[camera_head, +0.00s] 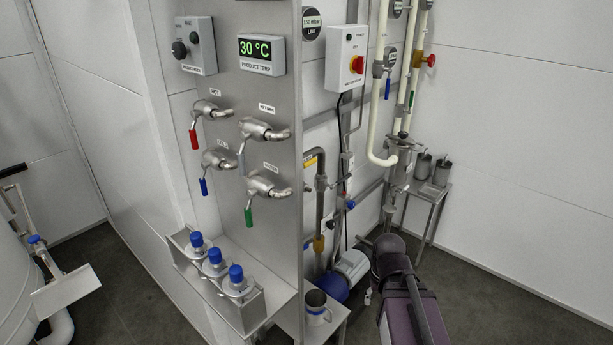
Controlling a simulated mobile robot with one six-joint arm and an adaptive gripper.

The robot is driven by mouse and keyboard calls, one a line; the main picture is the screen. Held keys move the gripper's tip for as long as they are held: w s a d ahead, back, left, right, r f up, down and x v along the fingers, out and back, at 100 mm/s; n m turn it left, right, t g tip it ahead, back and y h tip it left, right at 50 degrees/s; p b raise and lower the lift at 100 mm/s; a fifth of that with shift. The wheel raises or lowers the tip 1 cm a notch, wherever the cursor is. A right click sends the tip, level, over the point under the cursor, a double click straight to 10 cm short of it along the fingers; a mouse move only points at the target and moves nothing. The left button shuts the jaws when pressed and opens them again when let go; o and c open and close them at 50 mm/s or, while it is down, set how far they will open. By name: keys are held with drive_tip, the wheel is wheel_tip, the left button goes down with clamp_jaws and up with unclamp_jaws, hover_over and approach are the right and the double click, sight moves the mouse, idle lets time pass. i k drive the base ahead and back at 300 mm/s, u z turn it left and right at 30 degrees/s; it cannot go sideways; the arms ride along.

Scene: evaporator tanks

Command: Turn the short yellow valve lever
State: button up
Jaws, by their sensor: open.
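A short yellow lever (310,161) sits on the pipework just right of the steel panel's edge, at mid height. It is small in the picture and partly cut off by the panel edge, so its exact angle is hard to tell. A grey pipe (321,200) runs down close beside it, with a brass-coloured fitting (319,243) lower down. My arm shows at the lower right, below and to the right of the lever and apart from it in the picture. My gripper does not show.
The steel panel (250,100) carries red, blue, grey and green levers and a shelf (245,308) with blue-capped bottles. A blue motor (333,286) and a metal jug (316,307) stand low beside the panel. A small table (431,190) stands behind. Floor at the right is clear.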

sight(313, 160)
drive_tip(key=u, duration=0.45)
drive_tip(key=k, duration=0.15)
drive_tip(key=z, duration=1.55)
drive_tip(key=i, duration=2)
drive_tip(key=u, duration=0.05)
